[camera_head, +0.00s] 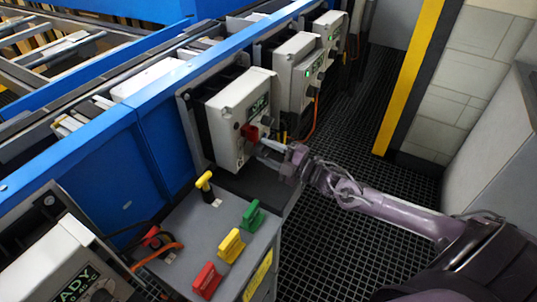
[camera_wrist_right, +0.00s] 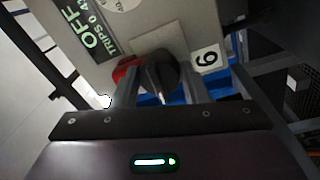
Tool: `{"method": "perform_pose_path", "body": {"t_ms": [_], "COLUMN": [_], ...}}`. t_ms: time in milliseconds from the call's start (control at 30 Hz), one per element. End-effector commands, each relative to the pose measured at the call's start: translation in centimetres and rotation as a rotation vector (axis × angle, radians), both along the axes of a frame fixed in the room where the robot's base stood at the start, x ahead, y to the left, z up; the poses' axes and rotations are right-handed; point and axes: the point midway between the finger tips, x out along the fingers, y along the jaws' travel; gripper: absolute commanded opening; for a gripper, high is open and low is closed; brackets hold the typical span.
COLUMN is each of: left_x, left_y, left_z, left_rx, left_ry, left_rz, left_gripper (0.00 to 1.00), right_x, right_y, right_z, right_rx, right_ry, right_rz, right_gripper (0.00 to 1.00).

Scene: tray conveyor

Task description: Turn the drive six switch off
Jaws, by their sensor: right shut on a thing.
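The drive six box (camera_head: 238,115) is a pale control box mounted on the blue conveyor side, with a red part (camera_head: 250,132) on its face. In the right wrist view its dark display (camera_wrist_right: 82,30) reads OFF and TRIPS 0. A small white number plate (camera_wrist_right: 208,59) shows a tilted figure that looks like 6 or 9. My right gripper (camera_head: 266,147) is at the box face. Its fingers (camera_wrist_right: 163,88) are shut on the black switch knob (camera_wrist_right: 160,70), one on each side. The red part (camera_wrist_right: 125,68) shows behind the knob. My left gripper is not in view.
Two similar boxes (camera_head: 297,72) (camera_head: 330,38) with green lights stand farther along the conveyor. A grey stand (camera_head: 200,240) below holds yellow, green and red handles. Another box (camera_head: 70,270) is at bottom left. Dark grating floor (camera_head: 350,150) is clear on the right.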

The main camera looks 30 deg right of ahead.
Motion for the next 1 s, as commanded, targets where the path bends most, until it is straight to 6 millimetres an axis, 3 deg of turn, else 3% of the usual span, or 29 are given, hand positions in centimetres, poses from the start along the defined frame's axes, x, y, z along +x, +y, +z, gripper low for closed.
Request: {"method": "perform_pose_path", "body": {"t_ms": [767,800,967,1000], "left_x": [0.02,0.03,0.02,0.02], "left_y": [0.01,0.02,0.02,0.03], "left_z": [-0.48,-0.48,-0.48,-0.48], "left_rx": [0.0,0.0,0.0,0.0], "left_ry": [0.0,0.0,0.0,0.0], "left_rz": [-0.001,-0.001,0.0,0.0], "left_gripper": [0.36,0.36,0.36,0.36], "right_x": [-0.03,-0.03,-0.02,-0.01], "right_y": [0.02,0.02,0.01,0.01], "right_z": [-0.06,-0.05,-0.05,-0.04], "right_rx": [-0.095,-0.094,-0.094,-0.094], "right_ry": [-0.054,-0.053,-0.054,-0.054], "right_rz": [0.001,0.001,0.001,0.001], "right_gripper": [0.18,0.42,0.62,0.62]}}
